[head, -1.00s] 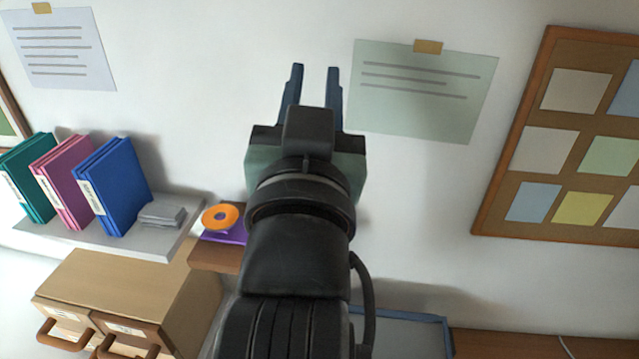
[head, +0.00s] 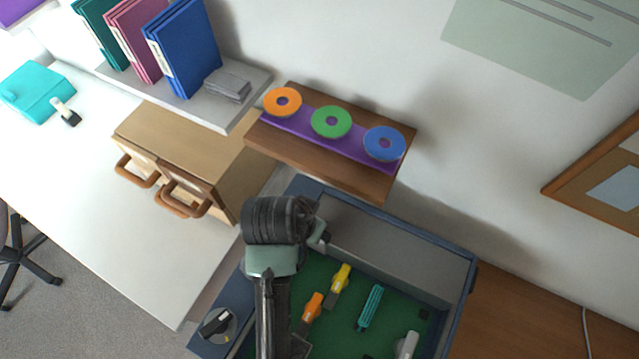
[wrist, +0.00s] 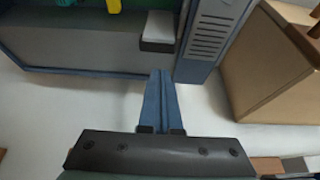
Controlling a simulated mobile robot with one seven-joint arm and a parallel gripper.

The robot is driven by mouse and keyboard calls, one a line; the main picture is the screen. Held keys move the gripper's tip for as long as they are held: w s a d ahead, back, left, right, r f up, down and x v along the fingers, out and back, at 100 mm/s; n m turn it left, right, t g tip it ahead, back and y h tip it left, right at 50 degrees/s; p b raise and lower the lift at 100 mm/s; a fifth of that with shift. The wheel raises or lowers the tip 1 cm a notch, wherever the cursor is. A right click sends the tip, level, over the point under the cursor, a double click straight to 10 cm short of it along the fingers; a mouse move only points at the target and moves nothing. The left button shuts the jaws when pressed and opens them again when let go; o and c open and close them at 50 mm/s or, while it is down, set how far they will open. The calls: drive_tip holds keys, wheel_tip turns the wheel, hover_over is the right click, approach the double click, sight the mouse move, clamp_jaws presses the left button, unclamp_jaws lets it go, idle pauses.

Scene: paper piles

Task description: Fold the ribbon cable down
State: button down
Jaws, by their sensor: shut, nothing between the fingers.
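A case (head: 470,275) with blue rims, grey inner walls and a green floor stands open at the lower middle of the head view. Inside it are a yellow piece (head: 341,278), an orange piece (head: 313,304) and a teal striped piece (head: 371,306). I cannot tell which piece, if any, is the ribbon cable. My arm covers part of the case's left side. In the wrist view my gripper (wrist: 160,73) has its two blue fingers together and empty, over a pale surface beside the case wall (wrist: 90,53). Its fingertips are not clear in the head view.
Wooden drawers (head: 225,180) stand behind left. A brown shelf (head: 320,165) holds orange, green and blue rings above the case. A grey shelf (head: 245,112) holds binders. The white desk is largely clear at left.

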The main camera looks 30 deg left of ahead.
drive_tip(key=shift+w+p+x, duration=0.1)
drive_tip(key=shift+p+x, duration=0.05)
drive_tip(key=shift+x, duration=1.5)
drive_tip(key=shift+w+p+x, duration=0.15)
drive_tip(key=shift+x, duration=1.45)
drive_tip(key=shift+s, duration=0.25)
